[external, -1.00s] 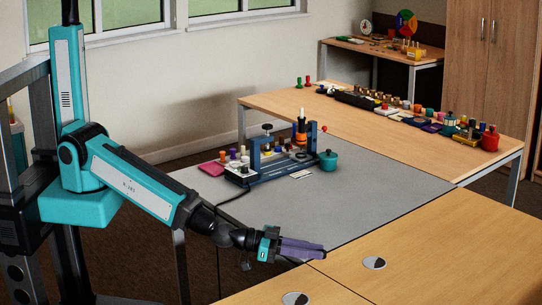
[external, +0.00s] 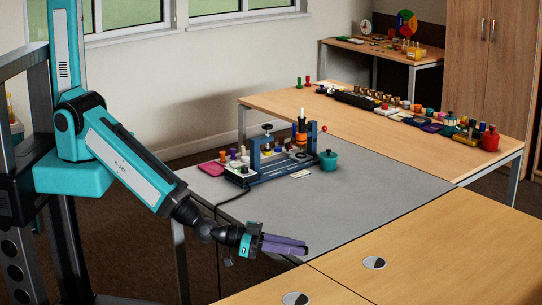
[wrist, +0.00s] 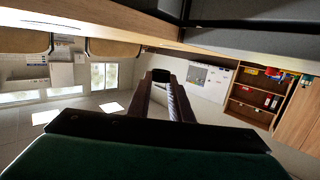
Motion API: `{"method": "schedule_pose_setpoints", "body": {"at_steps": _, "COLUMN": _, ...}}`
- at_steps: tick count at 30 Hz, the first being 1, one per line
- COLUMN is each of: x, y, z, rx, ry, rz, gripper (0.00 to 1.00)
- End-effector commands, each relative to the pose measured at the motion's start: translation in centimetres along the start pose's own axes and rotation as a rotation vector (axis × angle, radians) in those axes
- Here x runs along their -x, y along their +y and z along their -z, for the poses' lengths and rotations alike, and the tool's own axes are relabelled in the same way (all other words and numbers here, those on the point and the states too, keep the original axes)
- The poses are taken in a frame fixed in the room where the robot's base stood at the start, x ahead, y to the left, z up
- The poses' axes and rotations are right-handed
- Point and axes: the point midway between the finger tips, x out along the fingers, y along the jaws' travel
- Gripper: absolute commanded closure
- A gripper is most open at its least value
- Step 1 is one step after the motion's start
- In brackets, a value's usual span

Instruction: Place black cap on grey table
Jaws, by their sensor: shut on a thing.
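The grey table (external: 390,195) stands in the middle of the external view, with its front part bare. My gripper (external: 303,247) is at its near edge, pointing right, close to the corner where a wooden table begins. In the wrist view my gripper (wrist: 161,84) is shut on the black cap (wrist: 161,75), a small dark piece between the fingertips. I cannot tell exactly how high the fingers are above the tabletop.
A blue device (external: 280,162) with a cable stands at the back of the grey table, beside a teal pot (external: 328,160) and a pink pad (external: 212,168). A wooden table (external: 440,245) adjoins at the front right. Another wooden table (external: 290,100) behind holds several coloured items.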

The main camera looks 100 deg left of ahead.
Motion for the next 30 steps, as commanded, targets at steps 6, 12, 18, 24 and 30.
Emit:
{"method": "schedule_pose_setpoints", "body": {"at_steps": 6, "x": 1.6, "y": -0.3, "z": 0.3, "rx": -0.002, "ry": -0.003, "rz": 0.001, "gripper": 1.00}}
{"method": "schedule_pose_setpoints", "body": {"at_steps": 12, "x": 3.1, "y": -0.5, "z": 0.2, "rx": -0.001, "ry": -0.002, "rz": 0.000, "gripper": 1.00}}
{"method": "schedule_pose_setpoints", "body": {"at_steps": 18, "x": 4.2, "y": -0.7, "z": 0.1, "rx": -0.001, "ry": -0.001, "rz": 0.000, "gripper": 1.00}}
{"method": "schedule_pose_setpoints", "body": {"at_steps": 24, "x": 4.9, "y": -0.8, "z": -0.2, "rx": -0.001, "ry": -0.001, "rz": 0.000, "gripper": 1.00}}
{"method": "schedule_pose_setpoints", "body": {"at_steps": 30, "x": 5.1, "y": -0.9, "z": -0.2, "rx": -0.001, "ry": 0.001, "rz": -0.001, "gripper": 1.00}}
